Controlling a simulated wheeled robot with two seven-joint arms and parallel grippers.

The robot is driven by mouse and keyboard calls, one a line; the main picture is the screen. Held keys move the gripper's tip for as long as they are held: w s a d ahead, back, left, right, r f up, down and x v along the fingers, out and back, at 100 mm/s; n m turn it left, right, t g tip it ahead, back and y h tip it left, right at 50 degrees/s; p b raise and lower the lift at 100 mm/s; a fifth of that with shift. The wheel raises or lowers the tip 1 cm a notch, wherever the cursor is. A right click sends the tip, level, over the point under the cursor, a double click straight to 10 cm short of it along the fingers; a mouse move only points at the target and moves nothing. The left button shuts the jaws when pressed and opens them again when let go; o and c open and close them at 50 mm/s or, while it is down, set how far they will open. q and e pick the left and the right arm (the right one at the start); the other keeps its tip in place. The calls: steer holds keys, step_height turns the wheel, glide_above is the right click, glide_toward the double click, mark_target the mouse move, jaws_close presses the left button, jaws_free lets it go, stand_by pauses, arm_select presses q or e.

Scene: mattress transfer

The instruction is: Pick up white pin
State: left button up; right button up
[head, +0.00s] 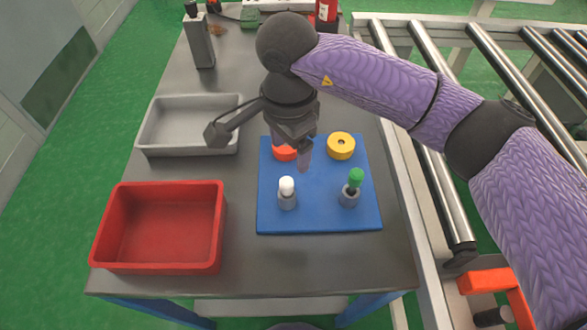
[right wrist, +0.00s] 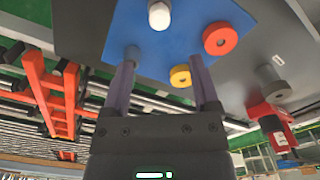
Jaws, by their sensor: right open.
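The white pin (head: 287,185) stands upright in a grey holder (head: 288,201) at the lower left of the blue mat (head: 322,218). My right gripper (head: 303,160) is above the mat, just behind and right of the white pin, apart from it, with its fingers pointing down. In the right wrist view the fingers (right wrist: 163,68) are spread with nothing between them, and the white pin (right wrist: 159,15) shows beyond them at the top edge. My left gripper is in neither view.
A green pin (head: 355,178) stands in a holder at the mat's right. A yellow ring (head: 341,146) and a red ring (head: 284,154), partly hidden by my gripper, lie behind. A red bin (head: 160,262) and grey tray (head: 190,150) stand left.

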mark_target(286, 181)
steer(key=f, duration=0.3)
steer(key=f+b, duration=0.1)
steer(key=f, duration=0.2)
steer(key=f+b, duration=0.1)
steer(key=f, duration=0.2)
steer(key=shift+s+a, duration=0.25)
steer(key=shift+a, duration=0.1)
steer(key=shift+f, duration=0.15)
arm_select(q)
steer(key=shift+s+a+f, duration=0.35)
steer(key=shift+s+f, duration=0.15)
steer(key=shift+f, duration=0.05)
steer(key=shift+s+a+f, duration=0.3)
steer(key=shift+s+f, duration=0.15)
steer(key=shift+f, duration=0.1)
arm_select(e)
steer(key=shift+c, duration=1)
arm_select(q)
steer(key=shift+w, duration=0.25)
arm_select(e)
jaws_close()
